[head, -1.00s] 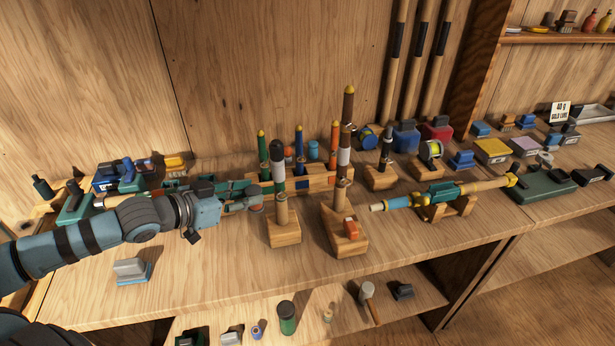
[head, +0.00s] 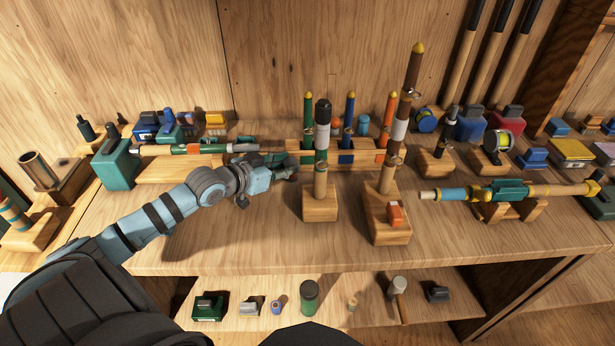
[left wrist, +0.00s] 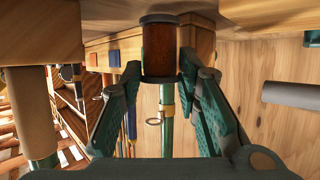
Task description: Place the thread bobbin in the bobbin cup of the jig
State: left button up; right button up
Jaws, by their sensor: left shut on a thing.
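My left gripper (head: 288,165) reaches over the shelf in the head view, left of a wooden stand with an upright rod piece. In the left wrist view the left gripper (left wrist: 162,72) is shut on the thread bobbin (left wrist: 159,50), a reddish-brown spool with dark flanges. Its fingers press on both sides. In the head view I cannot make out the bobbin. A hollow brown cup (head: 36,168) stands on a wooden block at the far left; I cannot tell whether it is the jig's bobbin cup. My right gripper is not in view.
An upright-rod stand (head: 320,205) is close right of the left gripper. Another stand (head: 390,225) has an orange block. A teal block (head: 118,165) and a horizontal rod (head: 195,149) are behind the left arm. The shelf front (head: 240,235) is clear.

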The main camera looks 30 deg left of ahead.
pick_arm(q)
jog(key=w+d, duration=0.2)
jog(key=d, duration=0.1)
jog(key=w+d, duration=0.1)
jog(key=d, duration=0.1)
jog(key=shift+w+d+r, duration=0.15)
jog(key=shift+w+d, duration=0.1)
jog(key=shift+w, duration=0.05)
jog(key=shift+w+d+f, duration=0.1)
jog(key=shift+d+f, duration=0.05)
jog(key=shift+f, duration=0.55)
jog(key=shift+s+r, duration=0.1)
jog(key=shift+s, duration=0.15)
jog(key=o, duration=0.8)
jog(key=shift+w, duration=0.1)
